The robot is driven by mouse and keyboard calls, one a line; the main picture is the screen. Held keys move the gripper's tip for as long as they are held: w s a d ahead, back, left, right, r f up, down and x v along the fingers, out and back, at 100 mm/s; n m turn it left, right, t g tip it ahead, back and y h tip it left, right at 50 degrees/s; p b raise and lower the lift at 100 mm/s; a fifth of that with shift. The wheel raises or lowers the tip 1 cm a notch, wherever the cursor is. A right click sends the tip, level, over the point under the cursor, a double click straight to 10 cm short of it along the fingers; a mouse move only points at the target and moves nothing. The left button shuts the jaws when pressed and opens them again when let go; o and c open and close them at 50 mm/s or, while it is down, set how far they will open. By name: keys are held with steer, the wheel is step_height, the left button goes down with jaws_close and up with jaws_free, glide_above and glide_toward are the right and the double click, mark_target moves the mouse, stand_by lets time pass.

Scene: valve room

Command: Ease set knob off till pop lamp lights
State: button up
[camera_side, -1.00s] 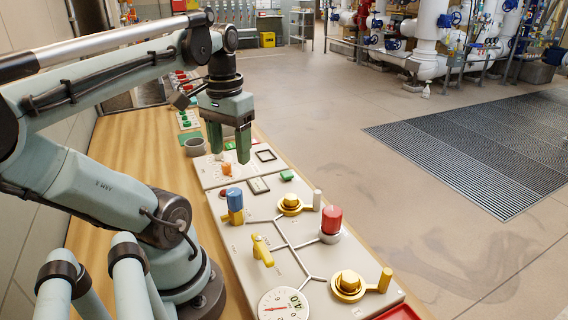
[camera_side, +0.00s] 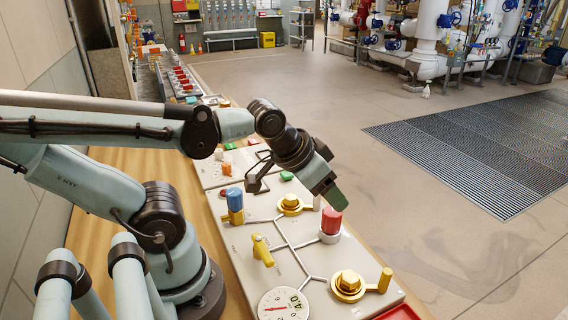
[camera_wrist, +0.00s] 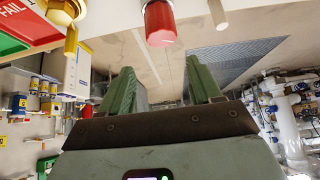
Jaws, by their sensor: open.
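A red knob (camera_side: 331,220) on a pale base stands on the right of the pale panel (camera_side: 295,255); it shows at the top of the wrist view (camera_wrist: 160,24). A blue knob (camera_side: 234,198) on a yellow base stands at the panel's left. No readable label tells me which is the set knob, and I cannot pick out the pop lamp. My gripper (camera_side: 328,190) is tilted just above and behind the red knob, apart from it. In the wrist view its green fingers (camera_wrist: 160,88) are spread with nothing between them.
Two gold valves (camera_side: 290,204) (camera_side: 349,285) with side handles, a yellow lever (camera_side: 262,250) and a round gauge (camera_side: 284,304) share the panel. A red tray (camera_side: 400,312) is at its near end. The floor (camera_side: 430,215) to the right is clear.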

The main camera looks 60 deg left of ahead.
steer(key=shift+a, duration=0.1)
stand_by(0.3)
step_height(320, 180, up, 6)
steer(key=n+g, duration=0.6)
steer(key=g, duration=0.1)
glide_above(234, 191)
steer(key=shift+f, duration=6.15)
steer(key=shift+s, duration=0.1)
steer(key=c, duration=1)
steer(key=shift+n, duration=1.1)
steer(key=shift+c, duration=0.2)
